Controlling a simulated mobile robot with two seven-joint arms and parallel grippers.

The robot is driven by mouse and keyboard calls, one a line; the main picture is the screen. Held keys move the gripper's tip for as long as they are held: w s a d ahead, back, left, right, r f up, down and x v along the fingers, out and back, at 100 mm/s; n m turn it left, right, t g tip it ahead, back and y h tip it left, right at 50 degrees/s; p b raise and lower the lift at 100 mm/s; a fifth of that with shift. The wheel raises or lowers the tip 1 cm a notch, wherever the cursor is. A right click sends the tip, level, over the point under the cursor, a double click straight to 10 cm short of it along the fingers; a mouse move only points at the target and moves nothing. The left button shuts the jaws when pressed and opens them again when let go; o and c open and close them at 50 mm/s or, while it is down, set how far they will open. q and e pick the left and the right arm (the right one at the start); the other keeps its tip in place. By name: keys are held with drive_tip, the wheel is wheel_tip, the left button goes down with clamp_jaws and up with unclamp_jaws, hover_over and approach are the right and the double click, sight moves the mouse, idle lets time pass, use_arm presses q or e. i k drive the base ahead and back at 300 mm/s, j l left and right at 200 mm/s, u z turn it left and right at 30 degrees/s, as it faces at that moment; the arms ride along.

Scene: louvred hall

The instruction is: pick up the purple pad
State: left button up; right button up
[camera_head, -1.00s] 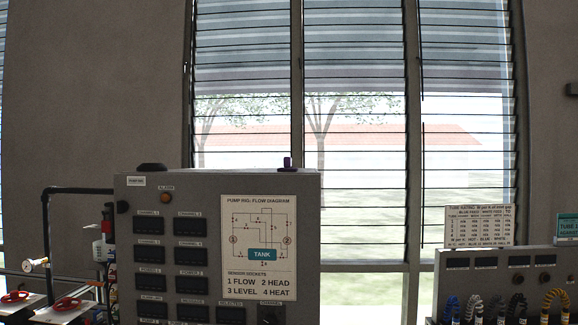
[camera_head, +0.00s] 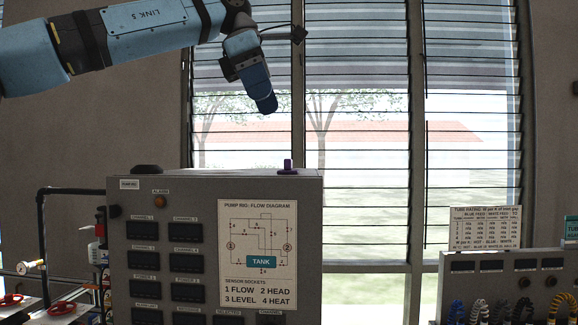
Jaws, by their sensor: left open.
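A small purple thing (camera_head: 287,165), which looks like the purple pad, stands on the top of the grey pump rig cabinet (camera_head: 210,181), near its right end. Only a narrow upright part of it shows. My left gripper (camera_head: 263,103) hangs from the arm that comes in at the upper left. It points down and is above and a little left of the purple thing, clearly apart from it in the picture. It is open, and I see nothing held in it, though its fingers are hard to make out. My right gripper is not in view.
A black knob-like thing (camera_head: 148,169) sits on the cabinet's top left. Pipes, a gauge (camera_head: 24,268) and red valve wheels (camera_head: 62,307) are at the left. A second panel with cables (camera_head: 500,265) and a rating sign (camera_head: 485,228) are at the right. Louvred windows stand behind.

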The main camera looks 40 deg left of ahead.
sight(288, 164)
drive_tip(key=i+j, duration=0.3)
drive_tip(key=j, duration=0.15)
drive_tip(key=i+j, duration=0.65)
drive_tip(key=j, duration=0.3)
